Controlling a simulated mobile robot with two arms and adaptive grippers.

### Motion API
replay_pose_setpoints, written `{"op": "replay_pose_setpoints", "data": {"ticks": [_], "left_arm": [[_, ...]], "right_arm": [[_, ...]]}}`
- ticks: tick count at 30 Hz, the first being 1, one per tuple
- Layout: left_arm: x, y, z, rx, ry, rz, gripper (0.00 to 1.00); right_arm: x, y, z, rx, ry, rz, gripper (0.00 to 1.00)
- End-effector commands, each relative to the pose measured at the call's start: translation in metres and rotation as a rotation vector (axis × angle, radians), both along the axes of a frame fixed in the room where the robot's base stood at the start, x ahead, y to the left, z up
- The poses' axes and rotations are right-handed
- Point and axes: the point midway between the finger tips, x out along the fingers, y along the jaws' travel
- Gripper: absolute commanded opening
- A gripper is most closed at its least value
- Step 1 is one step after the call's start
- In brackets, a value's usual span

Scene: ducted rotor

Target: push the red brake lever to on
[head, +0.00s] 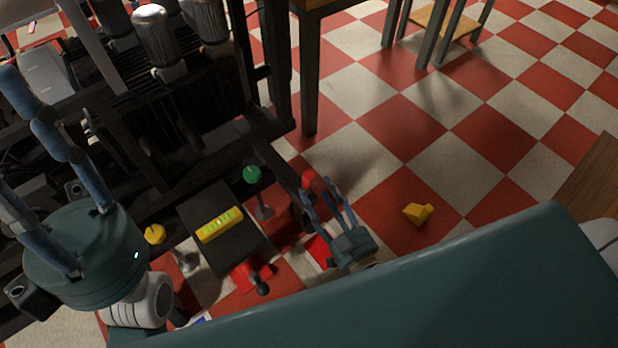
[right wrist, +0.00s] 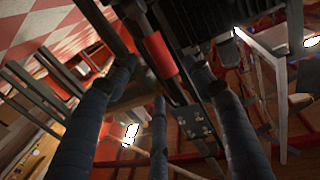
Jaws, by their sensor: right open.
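A red grip, which looks like the brake lever's handle (head: 309,180), shows in the head view at the right end of the dark machine frame. A red cylinder on a dark bar, apparently the same grip, shows in the right wrist view (right wrist: 160,55), beyond and between my fingers. My right gripper (head: 322,188) is open, its fingers close beside the red grip; I cannot tell whether they touch it. My left gripper (head: 22,135) is at the left of the head view, fingers spread and empty. The lever's lower part and its on mark are not clear.
A yellow level (head: 219,225) lies on a dark plate, with a green knob (head: 252,174) and a yellow knob (head: 154,234) nearby. A red part with a dark knob (head: 252,277) is below. A yellow block (head: 418,213) lies on the open checkered floor.

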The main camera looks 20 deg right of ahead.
Motion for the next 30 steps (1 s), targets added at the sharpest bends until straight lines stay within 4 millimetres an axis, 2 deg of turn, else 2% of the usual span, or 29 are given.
{"op": "replay_pose_setpoints", "data": {"ticks": [3,9,15,22,23,30], "left_arm": [[0.001,0.000,-0.011,0.000,0.001,0.000,0.40],[0.002,-0.001,-0.014,0.003,-0.012,0.001,0.40],[0.003,-0.002,-0.011,0.006,-0.024,0.001,0.40],[0.003,-0.002,-0.010,0.006,-0.026,0.001,0.40],[0.003,-0.002,-0.010,0.006,-0.026,0.001,0.40],[0.003,-0.002,-0.010,0.006,-0.025,0.001,0.40]], "right_arm": [[0.025,0.004,-0.002,0.001,-0.004,0.000,0.51],[0.054,0.009,-0.002,0.001,-0.001,0.001,0.51],[0.065,0.011,-0.001,0.001,0.001,0.001,0.51],[0.065,0.011,-0.001,0.001,0.002,0.001,0.51],[0.065,0.011,-0.001,0.001,0.002,0.001,0.49],[0.065,0.011,-0.001,0.001,0.002,0.001,0.02]]}}
